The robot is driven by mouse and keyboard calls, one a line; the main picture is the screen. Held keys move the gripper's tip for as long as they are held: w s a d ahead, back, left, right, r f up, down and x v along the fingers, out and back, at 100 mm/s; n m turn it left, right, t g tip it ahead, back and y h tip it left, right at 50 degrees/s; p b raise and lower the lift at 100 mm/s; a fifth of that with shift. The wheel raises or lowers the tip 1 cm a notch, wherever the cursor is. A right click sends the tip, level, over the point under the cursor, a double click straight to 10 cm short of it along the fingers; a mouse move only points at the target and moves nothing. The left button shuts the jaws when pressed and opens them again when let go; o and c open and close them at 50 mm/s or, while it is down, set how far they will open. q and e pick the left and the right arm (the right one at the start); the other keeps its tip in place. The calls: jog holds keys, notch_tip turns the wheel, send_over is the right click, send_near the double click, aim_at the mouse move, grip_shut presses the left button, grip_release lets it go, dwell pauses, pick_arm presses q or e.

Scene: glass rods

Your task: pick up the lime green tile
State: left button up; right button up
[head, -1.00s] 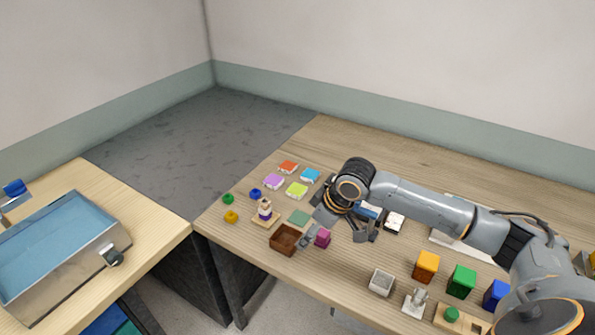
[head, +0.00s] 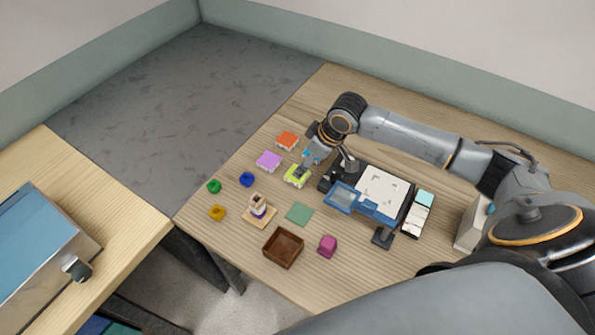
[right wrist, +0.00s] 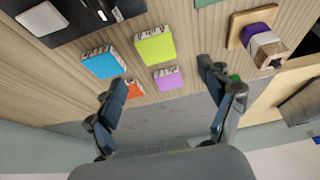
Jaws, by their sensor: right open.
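The lime green tile (head: 297,176) lies flat on the wooden table, with the purple tile (head: 268,160) to its left. The blue tile (head: 311,156), partly hidden by my gripper, is behind it to the right. In the right wrist view the lime tile (right wrist: 155,46) is the upper middle one of the group. My right gripper (head: 328,160) hangs above the table just behind and right of the lime tile. My left gripper is not in view.
An orange tile (head: 287,140) lies behind the purple one. A dark stand with a white panel (head: 383,190) is close on the right.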

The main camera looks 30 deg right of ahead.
aim_at(303, 177)
jog(key=x, duration=0.3)
jog(key=shift+w+d+f, duration=0.1)
jog(key=shift+w+f, duration=0.1)
jog(key=shift+w, duration=0.05)
jog(key=shift+w+f+p, duration=0.1)
jog(key=shift+f+p, duration=0.25)
jog(key=shift+p, duration=0.2)
jog(key=p+x, duration=0.1)
jog(key=x, duration=0.2)
jog(key=shift+f, duration=0.15)
jog(key=shift+w+f, duration=0.2)
jog(key=shift+f, duration=0.2)
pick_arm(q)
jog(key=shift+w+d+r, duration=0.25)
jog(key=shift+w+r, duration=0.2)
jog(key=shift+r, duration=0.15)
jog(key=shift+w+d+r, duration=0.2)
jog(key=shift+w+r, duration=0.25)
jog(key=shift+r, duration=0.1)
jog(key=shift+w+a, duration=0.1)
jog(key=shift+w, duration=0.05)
pick_arm(e)
jog(key=c, duration=1.4)
